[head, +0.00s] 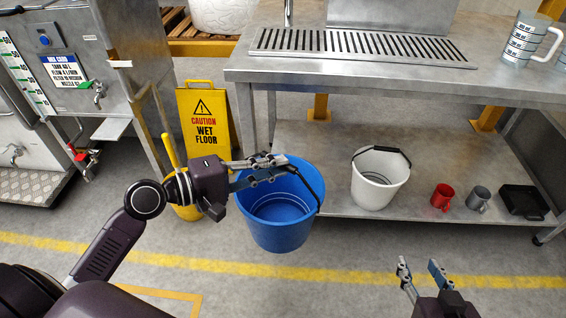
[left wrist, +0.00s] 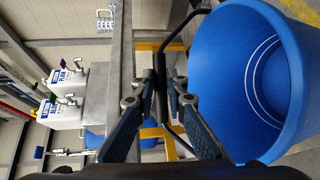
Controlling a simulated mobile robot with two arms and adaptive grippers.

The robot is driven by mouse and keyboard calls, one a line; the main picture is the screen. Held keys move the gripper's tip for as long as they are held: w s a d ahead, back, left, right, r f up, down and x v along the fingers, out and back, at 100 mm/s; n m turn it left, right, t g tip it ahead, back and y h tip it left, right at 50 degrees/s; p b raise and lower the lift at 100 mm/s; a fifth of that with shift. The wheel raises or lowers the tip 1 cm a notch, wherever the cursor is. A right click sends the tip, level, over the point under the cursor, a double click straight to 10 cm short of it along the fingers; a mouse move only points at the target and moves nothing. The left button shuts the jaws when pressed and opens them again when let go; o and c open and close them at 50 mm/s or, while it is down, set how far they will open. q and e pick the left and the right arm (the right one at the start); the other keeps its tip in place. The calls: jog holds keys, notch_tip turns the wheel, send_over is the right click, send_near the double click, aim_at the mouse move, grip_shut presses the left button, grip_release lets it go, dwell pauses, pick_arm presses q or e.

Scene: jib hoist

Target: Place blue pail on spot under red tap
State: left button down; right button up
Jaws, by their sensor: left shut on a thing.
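The blue pail (head: 278,215) hangs, roughly upright, from my left gripper (head: 272,166), which is shut on its dark handle. It is in front of the steel table. In the left wrist view the pail (left wrist: 240,75) is at the right, and the dark handle crosses between my left fingertips (left wrist: 160,95). The red tap (head: 80,155) is low on the steel machine at the left, well to the left of the pail. I cannot make out a marked spot directly under it. My right gripper (head: 419,268) is open and empty at the lower right.
A yellow wet-floor sign (head: 206,120) stands between machine and table. A green-handled tap (head: 93,88) is above the red one. The table's lower shelf (head: 330,150) holds a white pail (head: 378,180), a red mug (head: 442,196) and a grey mug (head: 478,198). The front floor is mostly clear.

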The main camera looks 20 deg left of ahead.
pick_arm(q)
jog(key=s+r+m+g+h, duration=0.2)
jog(key=s+r, duration=0.4)
jog(key=s, duration=0.1)
jog(key=shift+s+r+m+g+h, duration=0.15)
jog(key=shift+s+m+g+h, duration=0.15)
jog(key=shift+s+m, duration=0.1)
jog(key=shift+r, duration=0.1)
